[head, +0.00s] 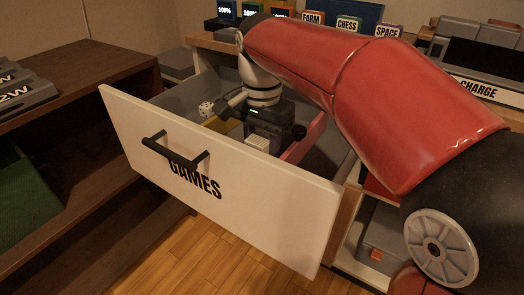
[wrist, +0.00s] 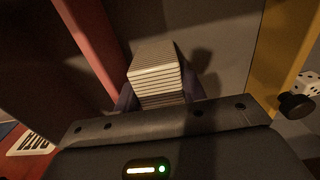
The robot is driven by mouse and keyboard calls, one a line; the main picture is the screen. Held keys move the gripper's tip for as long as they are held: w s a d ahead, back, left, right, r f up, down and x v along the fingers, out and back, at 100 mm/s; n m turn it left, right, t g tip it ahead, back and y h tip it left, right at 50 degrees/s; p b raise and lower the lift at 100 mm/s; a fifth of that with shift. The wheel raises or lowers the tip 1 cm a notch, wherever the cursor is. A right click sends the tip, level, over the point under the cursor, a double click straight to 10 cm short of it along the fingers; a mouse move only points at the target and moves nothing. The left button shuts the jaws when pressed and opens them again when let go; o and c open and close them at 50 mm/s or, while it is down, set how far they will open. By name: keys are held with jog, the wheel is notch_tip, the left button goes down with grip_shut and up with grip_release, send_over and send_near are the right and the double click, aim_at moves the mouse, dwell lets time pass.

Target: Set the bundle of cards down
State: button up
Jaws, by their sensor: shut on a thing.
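The bundle of cards (wrist: 155,73) is a pale stack with many thin layered edges. In the wrist view it sits between the fingers of my gripper (wrist: 158,92), which is shut on it. In the head view my gripper (head: 268,138) is down inside the open drawer marked GAMES (head: 220,185), with the pale top of the cards (head: 270,145) just showing behind the drawer front. Whether the cards touch the drawer floor cannot be told.
A red divider (head: 305,138) and a yellow divider (wrist: 288,45) flank the gripper. A white die (head: 206,108) lies on the left side. The drawer front has a black handle (head: 175,152). A dark wooden shelf (head: 80,85) stands at the left.

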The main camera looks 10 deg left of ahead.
aim_at(262, 136)
jog(key=shift+f, duration=0.55)
jog(key=shift+f, duration=0.15)
jog(key=o, duration=0.7)
notch_tip(262, 136, up, 12)
jog(key=p, duration=0.3)
jog(key=shift+p, duration=0.3)
